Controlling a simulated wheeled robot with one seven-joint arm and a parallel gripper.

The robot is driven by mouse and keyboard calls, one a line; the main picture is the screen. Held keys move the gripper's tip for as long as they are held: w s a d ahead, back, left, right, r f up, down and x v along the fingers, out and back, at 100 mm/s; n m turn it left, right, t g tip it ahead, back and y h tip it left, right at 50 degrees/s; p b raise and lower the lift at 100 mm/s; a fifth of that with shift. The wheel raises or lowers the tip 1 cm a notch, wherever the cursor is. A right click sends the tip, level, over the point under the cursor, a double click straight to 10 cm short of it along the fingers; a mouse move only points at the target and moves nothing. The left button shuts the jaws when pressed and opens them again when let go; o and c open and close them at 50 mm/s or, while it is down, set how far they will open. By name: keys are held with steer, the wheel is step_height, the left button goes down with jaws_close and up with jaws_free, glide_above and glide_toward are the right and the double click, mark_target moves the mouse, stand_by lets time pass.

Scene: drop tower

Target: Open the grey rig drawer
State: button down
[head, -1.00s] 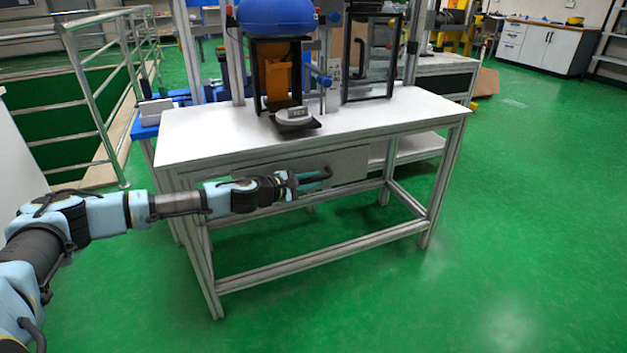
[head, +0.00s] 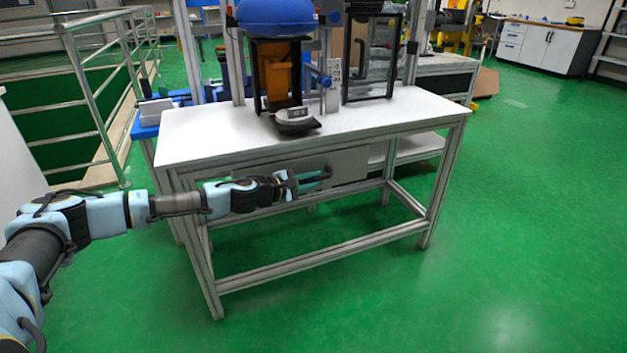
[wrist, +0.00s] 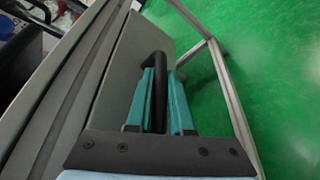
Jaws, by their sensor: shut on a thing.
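The grey rig drawer (head: 348,166) sits under the white top of the rig table, its flat front facing me. Its front also shows in the wrist view (wrist: 130,62). A dark bar handle (wrist: 158,90) stands out from the drawer front. My gripper (head: 312,180) is at the handle, and in the wrist view its two teal fingers (wrist: 164,92) lie on either side of the bar, shut on it. Whether the drawer front stands out from the table frame is hard to tell; no clear gap shows in the head view. The arm hides the left part of the drawer.
The white table top (head: 390,118) carries a dark scale-like device (head: 295,122) and the drop tower frame. Metal table legs (head: 440,190) and a low crossbar (head: 320,255) stand around the drawer. Open green floor (head: 520,240) lies in front and to the right. A railing (head: 95,95) is at left.

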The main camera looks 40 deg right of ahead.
stand_by(0.4)
steer(key=s+a+p, duration=0.1)
steer(key=s+a, duration=0.3)
steer(key=s, duration=0.6)
steer(key=s+a+p, duration=0.1)
steer(key=s+a, duration=0.3)
steer(key=s, duration=0.6)
steer(key=shift+f, duration=0.1)
steer(key=c, duration=0.8)
jaws_free()
steer(key=v, duration=1)
steer(key=shift+a, duration=0.3)
